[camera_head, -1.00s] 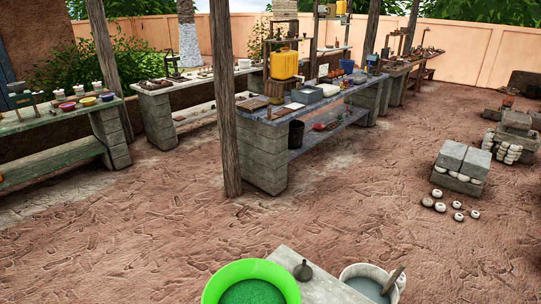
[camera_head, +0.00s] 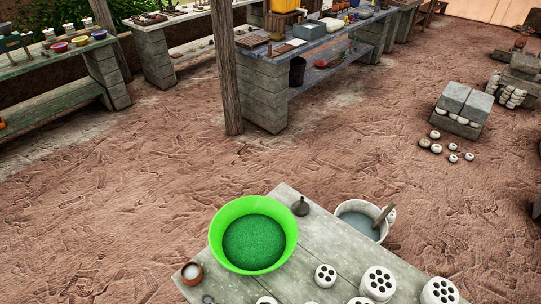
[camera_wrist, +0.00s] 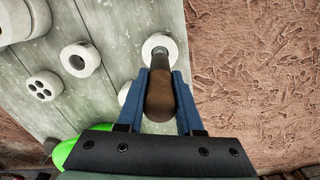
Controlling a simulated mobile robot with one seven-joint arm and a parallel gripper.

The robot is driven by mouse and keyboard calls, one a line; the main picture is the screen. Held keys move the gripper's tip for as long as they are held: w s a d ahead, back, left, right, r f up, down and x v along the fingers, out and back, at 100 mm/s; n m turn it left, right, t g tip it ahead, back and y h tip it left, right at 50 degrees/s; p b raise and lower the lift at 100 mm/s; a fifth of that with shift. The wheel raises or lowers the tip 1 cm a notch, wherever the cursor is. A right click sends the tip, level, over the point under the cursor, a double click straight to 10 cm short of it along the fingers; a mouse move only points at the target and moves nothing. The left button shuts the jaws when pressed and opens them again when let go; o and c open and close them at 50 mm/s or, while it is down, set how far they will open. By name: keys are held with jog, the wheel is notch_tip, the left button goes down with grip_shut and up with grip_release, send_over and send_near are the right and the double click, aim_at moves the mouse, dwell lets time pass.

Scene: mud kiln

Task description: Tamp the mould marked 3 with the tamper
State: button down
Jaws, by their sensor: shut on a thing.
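My gripper (camera_wrist: 163,85) shows only in the wrist view. Its two blue fingers are shut on a brown rounded handle, apparently the tamper (camera_wrist: 160,98), whose narrower dark shaft points away from me. The shaft's far end overlaps a white ring-shaped mould (camera_wrist: 150,46); whether it touches or is inside, I cannot tell. Another white ring (camera_wrist: 80,60) and a white block with several holes (camera_wrist: 42,85) lie to its left. In the head view, white moulds with holes (camera_head: 378,281) stand along the table's near edge, some cut off. I can read no number 3 on any mould.
The grey plank table (camera_head: 322,240) carries a green basin of green grains (camera_head: 253,240), a dark knobbed object (camera_head: 300,207) and a small brown pot (camera_head: 192,272). A bucket of greyish liquid (camera_head: 360,216) stands beyond the table's far right edge. Bare ground lies around it.

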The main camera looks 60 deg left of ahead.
jog(key=shift+r+p, duration=1.4)
jog(key=shift+r, duration=0.25)
jog(key=shift+w, duration=0.1)
